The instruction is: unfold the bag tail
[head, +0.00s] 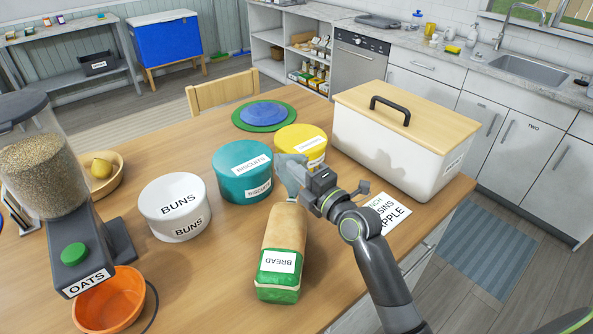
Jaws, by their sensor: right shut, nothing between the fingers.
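The bread bag (285,228) lies on the table, tan with a green lower end and a white BREAD label that reads upside down. The right gripper is shut and empty. My left gripper is not in view.
A white BUNS tin (160,222), teal BISCUITS tin (228,188) and yellow tin (292,140) stand left of and beyond the bag. A large bread bin (365,145) stands at right, above a printed card (397,211). An oats dispenser (95,245) and orange bowl (105,300) are at left.

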